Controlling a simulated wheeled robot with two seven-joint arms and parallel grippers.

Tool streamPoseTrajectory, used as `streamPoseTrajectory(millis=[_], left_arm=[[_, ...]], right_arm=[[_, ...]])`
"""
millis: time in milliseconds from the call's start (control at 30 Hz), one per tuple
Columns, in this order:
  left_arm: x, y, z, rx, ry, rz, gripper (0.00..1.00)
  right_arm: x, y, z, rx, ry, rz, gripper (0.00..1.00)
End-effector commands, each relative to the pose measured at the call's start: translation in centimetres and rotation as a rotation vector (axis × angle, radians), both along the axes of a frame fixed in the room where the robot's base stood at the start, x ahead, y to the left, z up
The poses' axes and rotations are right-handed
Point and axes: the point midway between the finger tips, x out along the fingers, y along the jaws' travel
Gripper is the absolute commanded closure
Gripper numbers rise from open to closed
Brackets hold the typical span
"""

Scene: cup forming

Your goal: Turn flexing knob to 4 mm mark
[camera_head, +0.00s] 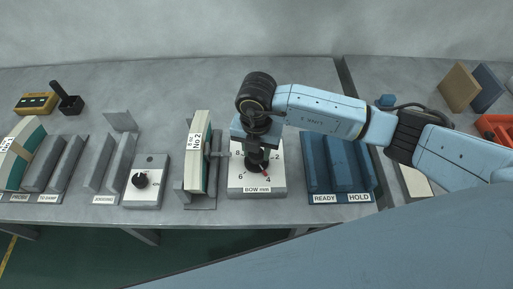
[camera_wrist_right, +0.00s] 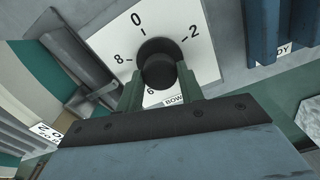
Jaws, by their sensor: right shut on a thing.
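The flexing knob (camera_head: 255,166) is a black round knob on a white dial plate (camera_head: 236,186) labelled BOW mm, with marks 0, 2, 4, 6 and 8. A small red mark (camera_head: 265,174) shows at the knob's lower right edge, close to the 4. My right gripper (camera_head: 257,152) comes down over the dial from above and is shut on the knob. In the right wrist view the two fingers stand on either side of the black knob (camera_wrist_right: 158,66); the 4 is hidden there. My left gripper is not in view.
Left of the dial stands a cream-and-green block (camera_head: 199,150) in a grey clamp. Further left is a smaller dial box (camera_head: 145,185). Right of the dial is a blue READY/HOLD rack (camera_head: 337,170). The grey bench front edge lies just below.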

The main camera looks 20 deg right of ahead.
Motion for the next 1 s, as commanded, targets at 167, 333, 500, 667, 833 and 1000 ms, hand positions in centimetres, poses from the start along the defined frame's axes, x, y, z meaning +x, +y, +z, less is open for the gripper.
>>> streamPoseTrajectory(millis=[167,333,500,667,833,1000], left_arm=[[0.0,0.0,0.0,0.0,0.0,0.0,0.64],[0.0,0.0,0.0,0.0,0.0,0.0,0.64],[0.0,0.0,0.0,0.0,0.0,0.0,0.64],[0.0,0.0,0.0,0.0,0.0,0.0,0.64],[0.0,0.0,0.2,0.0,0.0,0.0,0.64],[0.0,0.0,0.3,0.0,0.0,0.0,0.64]], right_arm=[[0.1,0.0,0.1,0.0,-0.004,0.0,0.62],[0.1,0.0,0.1,0.0,-0.002,0.001,0.41],[0.0,0.0,0.0,0.0,-0.001,0.002,0.41],[0.1,0.0,0.4,0.001,-0.002,0.001,0.41],[0.2,0.0,2.8,0.002,-0.006,0.002,0.41],[0.2,0.0,6.7,0.002,-0.007,0.003,0.41]])
